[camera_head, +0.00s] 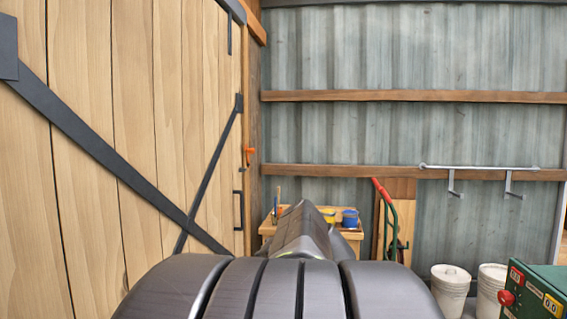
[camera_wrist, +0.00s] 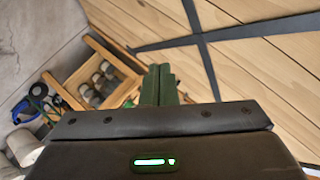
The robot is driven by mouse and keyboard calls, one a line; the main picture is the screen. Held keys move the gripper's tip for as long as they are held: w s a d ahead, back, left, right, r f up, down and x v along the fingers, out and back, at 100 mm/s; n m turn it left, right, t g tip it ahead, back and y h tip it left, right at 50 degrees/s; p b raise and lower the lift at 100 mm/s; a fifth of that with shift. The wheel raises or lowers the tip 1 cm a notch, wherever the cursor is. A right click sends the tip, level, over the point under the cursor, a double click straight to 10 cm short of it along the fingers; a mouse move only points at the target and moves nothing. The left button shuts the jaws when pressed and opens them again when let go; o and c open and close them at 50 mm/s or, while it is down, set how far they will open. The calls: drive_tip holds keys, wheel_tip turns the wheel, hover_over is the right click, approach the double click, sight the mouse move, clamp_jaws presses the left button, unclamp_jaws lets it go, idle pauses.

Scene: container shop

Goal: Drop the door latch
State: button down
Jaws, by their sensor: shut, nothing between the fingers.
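The wooden door (camera_head: 130,150) stands at the left in the head view, with dark metal straps across its planks. A small orange part (camera_head: 249,151), which looks like the latch, sits at the door's right edge beside the post. A dark pull handle (camera_head: 239,210) is below it. In the wrist view the door planks (camera_wrist: 270,60) fill the upper right. My gripper (camera_wrist: 160,72) shows there with its two green fingers together and nothing between them. The latch is not visible in the wrist view. My arm hides the gripper in the head view.
A small wooden table (camera_head: 350,234) with blue and yellow tins stands in the back corner. A red-handled green hand truck (camera_head: 385,220) leans by the corrugated wall. White buckets (camera_head: 450,285) and a green machine (camera_head: 535,290) are at lower right.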

drive_tip(key=s+a+r+n+g+y+p, duration=0.1)
drive_tip(key=s+a+r+n+g+y, duration=0.1)
drive_tip(key=r, duration=0.7)
drive_tip(key=s+a+r+n+g+y+p, duration=0.1)
drive_tip(key=a+r+n+g+y, duration=0.2)
drive_tip(key=a+r+y, duration=0.4)
wheel_tip(320, 180, up, 3)
drive_tip(key=shift+s+a+r+n+g, duration=0.2)
drive_tip(key=shift+s+a+n+g, duration=0.2)
drive_tip(key=shift+a+g, duration=0.45)
drive_tip(key=shift+w+d, duration=0.1)
